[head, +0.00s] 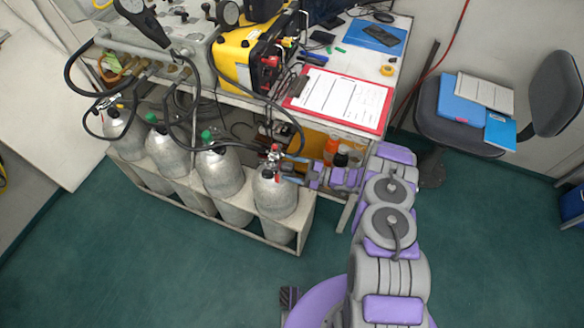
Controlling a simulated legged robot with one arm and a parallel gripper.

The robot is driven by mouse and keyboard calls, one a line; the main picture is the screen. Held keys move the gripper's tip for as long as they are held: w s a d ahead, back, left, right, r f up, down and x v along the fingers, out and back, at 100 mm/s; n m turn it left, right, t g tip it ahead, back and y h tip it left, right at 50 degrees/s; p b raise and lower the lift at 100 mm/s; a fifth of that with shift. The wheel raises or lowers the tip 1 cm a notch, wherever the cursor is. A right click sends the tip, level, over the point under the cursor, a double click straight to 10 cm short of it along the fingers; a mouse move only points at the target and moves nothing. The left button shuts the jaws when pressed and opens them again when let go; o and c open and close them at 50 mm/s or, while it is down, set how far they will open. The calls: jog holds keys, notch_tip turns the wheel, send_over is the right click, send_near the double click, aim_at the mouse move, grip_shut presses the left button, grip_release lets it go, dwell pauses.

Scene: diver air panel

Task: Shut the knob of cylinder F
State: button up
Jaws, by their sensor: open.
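Several grey gas cylinders stand in a row in a white rack (303,222). No letters are readable on them, so I cannot tell which is cylinder F. The rightmost cylinder (275,196) has a valve with red parts (274,157) and a black hose. My gripper (286,172) is open beside this valve, reaching in from the right. I cannot tell whether its fingers touch the valve or stand around it. Two middle cylinders (219,172) (162,140) have green tops. The leftmost cylinder (121,132) has a valve and hose on it.
Black hoses arch from the grey panel (165,50) down near the cylinders. A bench behind holds a yellow case (239,62) and a red clipboard (338,100). Bottles (331,148) stand close behind my gripper. A chair (460,115) stands at right. Green floor in front is clear.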

jog(key=p+v, duration=0.2)
jog(key=v, duration=1)
jog(key=shift+s+f, duration=0.1)
dwell(0.4)
